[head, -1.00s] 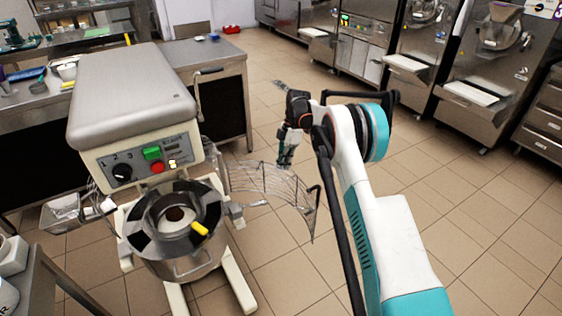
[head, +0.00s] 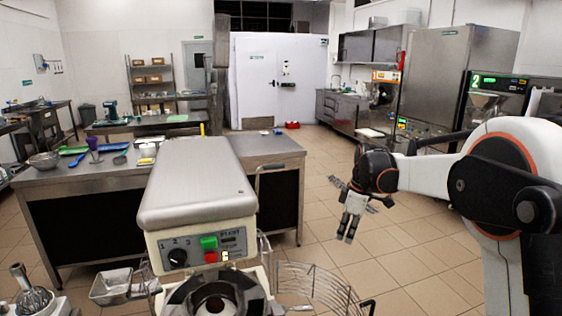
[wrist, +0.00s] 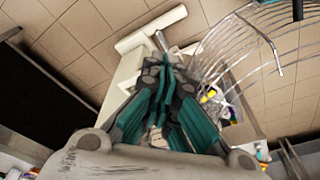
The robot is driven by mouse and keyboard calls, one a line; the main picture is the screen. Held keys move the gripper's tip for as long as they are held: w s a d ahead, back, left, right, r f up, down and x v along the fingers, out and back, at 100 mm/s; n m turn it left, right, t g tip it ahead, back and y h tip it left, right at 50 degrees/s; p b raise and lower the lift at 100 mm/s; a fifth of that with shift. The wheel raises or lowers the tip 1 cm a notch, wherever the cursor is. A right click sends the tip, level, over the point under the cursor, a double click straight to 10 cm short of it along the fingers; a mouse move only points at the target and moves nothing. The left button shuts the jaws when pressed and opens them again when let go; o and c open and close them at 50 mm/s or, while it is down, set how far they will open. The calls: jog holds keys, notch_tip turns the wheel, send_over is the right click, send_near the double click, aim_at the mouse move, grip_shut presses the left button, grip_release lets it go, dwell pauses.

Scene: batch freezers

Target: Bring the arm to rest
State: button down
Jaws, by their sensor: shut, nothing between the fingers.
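My arm (head: 510,150) reaches in from the right side of the head view, with its forearm folded back toward the left. My gripper (head: 350,222) hangs below the wrist and points down at the floor, clear of everything around it. In the wrist view my gripper (wrist: 165,70) has its teal-padded fingers together with nothing held between them.
A large mixer (head: 195,190) with an open wire bowl guard (head: 315,285) stands at the front left. Behind it is a steel table (head: 100,178) with bowls and utensils. Freezers (head: 450,80) line the right wall. The tiled floor (head: 300,230) between is free.

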jog(key=s+r+m+t+h, duration=0.15)
jog(key=s+r+m, duration=0.3)
jog(key=s, duration=0.85)
jog(key=s+r+m+t, duration=0.3)
jog(key=s+r+m, duration=0.15)
jog(key=s, duration=0.85)
jog(key=s+d+f+m+t, duration=0.1)
jog(key=s+f+m, duration=0.3)
jog(key=s, duration=0.5)
jog(key=shift+f+t, duration=0.55)
jog(key=shift+f, duration=0.25)
